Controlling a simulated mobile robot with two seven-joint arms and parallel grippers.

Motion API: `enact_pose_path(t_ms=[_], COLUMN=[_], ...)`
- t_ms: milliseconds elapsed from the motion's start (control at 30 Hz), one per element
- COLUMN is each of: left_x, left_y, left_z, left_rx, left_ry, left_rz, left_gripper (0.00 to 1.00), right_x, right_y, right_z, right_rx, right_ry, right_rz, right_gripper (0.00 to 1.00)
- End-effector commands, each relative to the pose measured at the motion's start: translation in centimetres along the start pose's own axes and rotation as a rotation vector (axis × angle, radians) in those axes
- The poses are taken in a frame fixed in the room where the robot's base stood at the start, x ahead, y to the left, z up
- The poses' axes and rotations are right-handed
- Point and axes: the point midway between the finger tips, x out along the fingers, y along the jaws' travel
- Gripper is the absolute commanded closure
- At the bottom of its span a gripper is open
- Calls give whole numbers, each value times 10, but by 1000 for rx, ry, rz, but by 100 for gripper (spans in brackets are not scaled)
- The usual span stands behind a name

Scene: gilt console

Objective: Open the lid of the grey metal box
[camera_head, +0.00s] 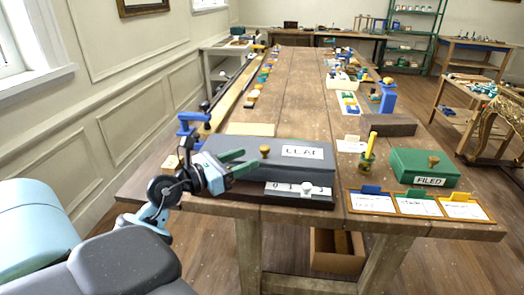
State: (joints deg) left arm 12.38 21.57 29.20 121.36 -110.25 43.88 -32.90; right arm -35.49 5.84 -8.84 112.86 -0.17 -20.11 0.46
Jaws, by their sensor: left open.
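The grey metal box (310,197) sits near the front edge of the wooden table. Its dark grey lid (300,162) is down, with a brass knob (265,150) on top and a white label. A white strip with digits and a pale round knob (307,188) show on the box's front. My left gripper (238,161) is at the box's left part, with its green fingers apart and nothing visible between them. The fingers overlap the lid in the picture; I cannot tell whether they touch it. My right gripper is out of view.
A green box (425,167) labelled FILED stands to the right. A small pot with a yellow handle (367,157) stands between the boxes. Cards in a wooden tray (380,211) lie along the front edge. A blue clamp (190,128) stands behind my left gripper, and a dark block (388,125) lies behind the green box.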

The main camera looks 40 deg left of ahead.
Motion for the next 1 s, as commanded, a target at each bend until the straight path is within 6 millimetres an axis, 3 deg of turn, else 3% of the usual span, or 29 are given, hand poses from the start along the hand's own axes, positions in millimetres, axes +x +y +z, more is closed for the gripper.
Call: enact_pose_path(t_ms=[367, 800, 1000], left_x=[4, 63, 76], left_y=[8, 9, 10], left_z=[5, 6, 4], left_rx=[27, 24, 26], left_ry=[6, 3, 7], left_rz=[23, 22, 23], left_gripper=[53, 53, 53], right_x=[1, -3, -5], right_y=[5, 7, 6], right_z=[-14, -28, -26], right_rx=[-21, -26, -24], right_ry=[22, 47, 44], right_rz=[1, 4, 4], right_gripper=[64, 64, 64])
